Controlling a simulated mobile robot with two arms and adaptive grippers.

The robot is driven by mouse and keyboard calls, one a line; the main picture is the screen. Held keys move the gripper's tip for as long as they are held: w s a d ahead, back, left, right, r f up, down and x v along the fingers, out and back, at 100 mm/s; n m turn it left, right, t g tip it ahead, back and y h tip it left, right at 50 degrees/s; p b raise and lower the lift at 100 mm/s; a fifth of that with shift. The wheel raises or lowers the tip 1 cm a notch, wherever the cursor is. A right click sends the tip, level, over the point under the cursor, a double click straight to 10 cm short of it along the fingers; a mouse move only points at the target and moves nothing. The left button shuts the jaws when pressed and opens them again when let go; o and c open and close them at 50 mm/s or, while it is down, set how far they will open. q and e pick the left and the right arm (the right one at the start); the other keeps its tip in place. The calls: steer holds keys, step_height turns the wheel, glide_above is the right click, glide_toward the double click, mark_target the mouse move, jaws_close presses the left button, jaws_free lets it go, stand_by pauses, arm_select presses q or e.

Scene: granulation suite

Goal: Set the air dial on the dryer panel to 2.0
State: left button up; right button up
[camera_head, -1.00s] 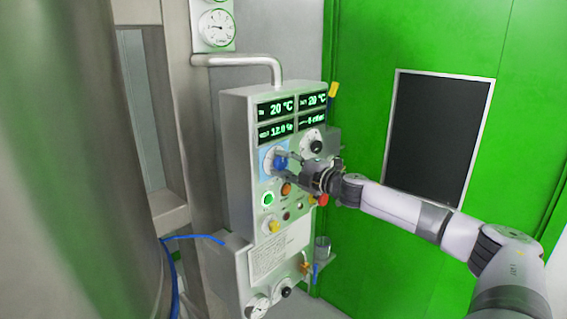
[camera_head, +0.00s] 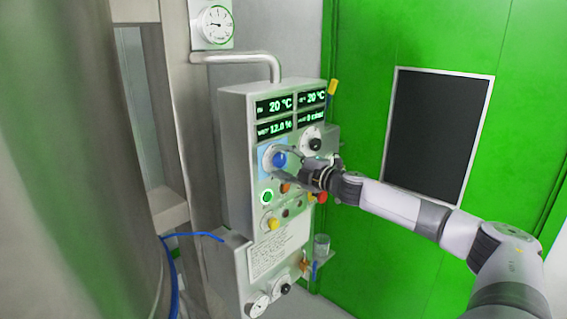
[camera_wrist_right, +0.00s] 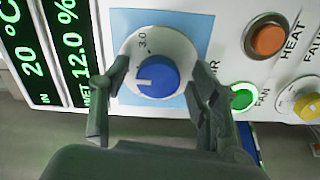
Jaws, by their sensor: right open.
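The air dial is a blue knob (camera_head: 279,159) on a white disc with a light-blue backing, on the front of the dryer panel (camera_head: 238,150). In the right wrist view the knob (camera_wrist_right: 158,75) fills the middle, and its white mark points left in the picture. A number like 3.0 shows on the disc; other numbers are hidden or unreadable. My right gripper (camera_head: 287,165) is open in front of the dial. In the wrist view its fingers (camera_wrist_right: 160,78) stand to either side of the knob, with gaps, apparently not touching it. My left gripper is not in view.
Green displays (camera_head: 274,107) sit above the dial. A black knob (camera_head: 314,144) is to its upper right. An orange heat button (camera_wrist_right: 270,40) and a lit green fan button (camera_wrist_right: 242,97) are close by. A pipe (camera_head: 240,59) runs above the panel; a green door (camera_head: 420,40) stands behind my arm.

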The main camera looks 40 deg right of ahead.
steer(key=shift+s, duration=0.1)
stand_by(0.3)
steer(key=shift+s+f, duration=0.15)
steer(key=shift+s, duration=0.2)
steer(key=shift+s+d, duration=0.1)
steer(key=shift+s, duration=1.7)
glide_toward(282, 163)
steer(key=shift+s, duration=1.2)
steer(key=shift+r, duration=0.3)
